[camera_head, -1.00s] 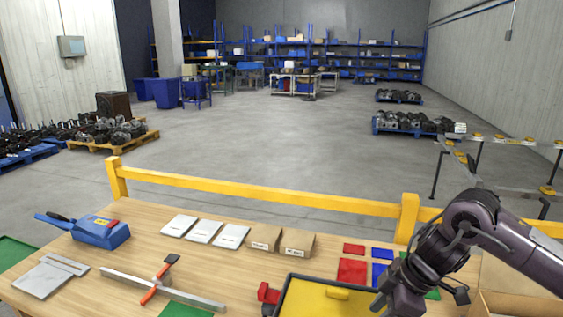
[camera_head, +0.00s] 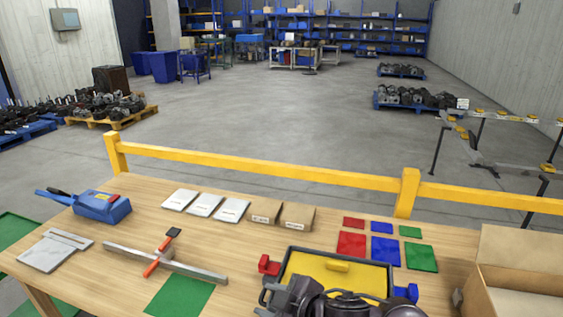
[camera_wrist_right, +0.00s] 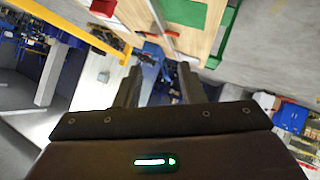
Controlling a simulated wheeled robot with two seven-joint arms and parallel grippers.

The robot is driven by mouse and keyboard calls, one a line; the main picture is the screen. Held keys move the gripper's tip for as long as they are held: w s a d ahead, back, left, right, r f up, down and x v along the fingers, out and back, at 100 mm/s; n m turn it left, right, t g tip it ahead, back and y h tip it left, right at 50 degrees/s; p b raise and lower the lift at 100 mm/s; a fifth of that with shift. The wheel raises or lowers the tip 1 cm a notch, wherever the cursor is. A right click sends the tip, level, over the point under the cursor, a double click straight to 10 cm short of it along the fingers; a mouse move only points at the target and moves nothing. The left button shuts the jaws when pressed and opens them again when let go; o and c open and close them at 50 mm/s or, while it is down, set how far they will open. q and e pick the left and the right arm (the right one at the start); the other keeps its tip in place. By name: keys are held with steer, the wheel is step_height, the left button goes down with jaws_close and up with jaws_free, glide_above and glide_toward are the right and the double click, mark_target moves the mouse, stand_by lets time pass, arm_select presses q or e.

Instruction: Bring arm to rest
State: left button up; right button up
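My right arm, dark grey, is low at the bottom centre of the head view, in front of the tray with the yellow panel. Its gripper is hard to make out there. In the right wrist view my right gripper (camera_wrist_right: 159,76) shows two dark fingers with a clear gap between them. Nothing is seen held between them. The work table (camera_wrist_right: 190,42) shows beyond the fingertips, and it fills the lower part of the head view (camera_head: 235,240). My left arm and gripper are not in view.
The dark-rimmed tray (camera_head: 340,252) is partly covered by my arm. An open cardboard box (camera_head: 515,280) stands at the right. A yellow rail (camera_head: 260,180) runs behind the table.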

steer(key=s+d+f+m+g+h, duration=0.2)
steer(key=s+d+f+m+h, duration=0.25)
steer(key=s+d+m, duration=0.5)
steer(key=s+d+f+m+g+h, duration=0.2)
steer(key=s+d+f+m+h, duration=0.3)
steer(key=d, duration=0.7)
steer(key=s+f+n+g+y+b, duration=0.1)
steer(key=s+f, duration=0.1)
steer(key=f, duration=1.4)
steer(key=s+f+n+g+b, duration=0.1)
steer(key=s+f, duration=0.1)
steer(key=f, duration=1.5)
steer(key=s+d+f, duration=0.2)
steer(key=s+f, duration=0.7)
steer(key=f, duration=0.1)
steer(key=s+d+f+g+b, duration=0.1)
steer(key=s+f, duration=0.8)
steer(key=s, duration=0.1)
steer(key=shift+s+d+f, duration=0.2)
steer(key=shift+d+f, duration=0.15)
steer(key=shift+f, duration=0.05)
